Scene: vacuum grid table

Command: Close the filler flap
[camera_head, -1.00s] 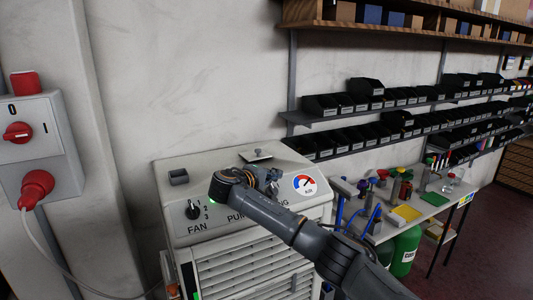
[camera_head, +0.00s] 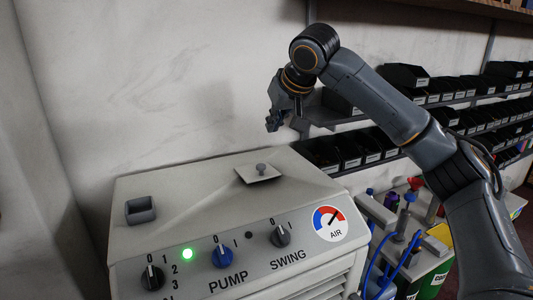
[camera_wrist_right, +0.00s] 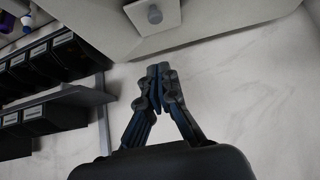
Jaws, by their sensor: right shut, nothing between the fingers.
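The filler flap (camera_head: 247,178) is a small pale square plate with a grey round knob on top of the white machine (camera_head: 190,195). It looks flat or nearly flat on the top; I cannot tell if its edge sits fully down. In the right wrist view the flap (camera_wrist_right: 170,13) is at the top edge, partly cut off. My right gripper (camera_head: 274,121) is raised above and behind the flap, clear of it, with the wall beyond. Its fingertips (camera_wrist_right: 158,72) are together, with nothing between them. My left gripper is out of view.
The machine's front panel has FAN, PUMP and SWING knobs, a lit green lamp and an AIR gauge (camera_head: 330,223). A small grey square fitting (camera_head: 140,210) stands on its top left. Shelves of black bins (camera_head: 345,151) and a cluttered side table are at the right.

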